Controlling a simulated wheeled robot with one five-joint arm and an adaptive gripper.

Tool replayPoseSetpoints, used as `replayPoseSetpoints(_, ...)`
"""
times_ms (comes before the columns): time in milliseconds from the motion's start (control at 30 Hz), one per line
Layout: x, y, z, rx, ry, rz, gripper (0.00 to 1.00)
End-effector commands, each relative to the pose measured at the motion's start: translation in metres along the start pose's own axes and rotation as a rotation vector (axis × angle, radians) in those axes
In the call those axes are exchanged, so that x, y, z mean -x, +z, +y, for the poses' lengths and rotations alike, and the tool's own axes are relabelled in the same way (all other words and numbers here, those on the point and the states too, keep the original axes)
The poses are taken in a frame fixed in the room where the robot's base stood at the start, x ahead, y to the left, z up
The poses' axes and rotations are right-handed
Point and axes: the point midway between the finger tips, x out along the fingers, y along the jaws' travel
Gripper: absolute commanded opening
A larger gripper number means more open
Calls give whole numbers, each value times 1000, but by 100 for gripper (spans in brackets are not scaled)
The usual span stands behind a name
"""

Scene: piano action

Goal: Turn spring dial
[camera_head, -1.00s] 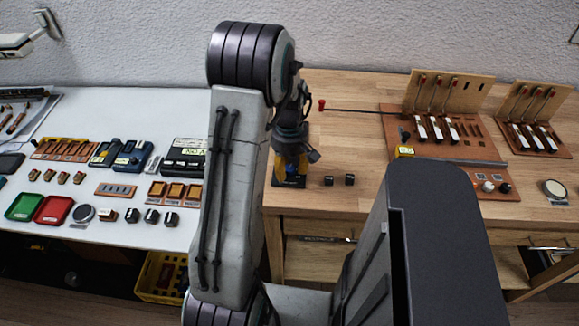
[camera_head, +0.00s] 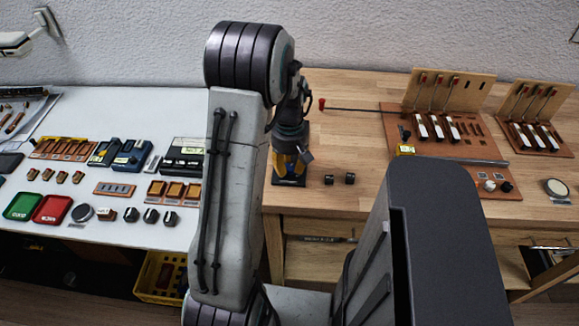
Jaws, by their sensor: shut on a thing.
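My gripper (camera_head: 290,168) points down at the front left of the wooden bench, with yellow parts at its lower end. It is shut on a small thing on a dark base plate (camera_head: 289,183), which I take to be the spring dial. A little blue shows low between the fingers. My wrist and fingers hide most of the dial, so I cannot read its angle or any marks.
Two small dark knobs (camera_head: 339,179) stand just right of the gripper. A long thin rod with a red end (camera_head: 322,104) lies behind them. Wooden key stands (camera_head: 445,90) are at the right. The white table (camera_head: 120,220) at the left holds trays and small parts.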

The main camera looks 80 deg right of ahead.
Motion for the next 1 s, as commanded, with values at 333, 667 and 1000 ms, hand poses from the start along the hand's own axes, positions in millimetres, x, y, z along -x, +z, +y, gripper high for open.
replayPoseSetpoints(333,-2,1,-1,-5,-4,-3,32)
replayPoseSetpoints(667,-1,0,0,-4,-2,-1,53)
replayPoseSetpoints(1000,11,0,0,-4,1,1,53)
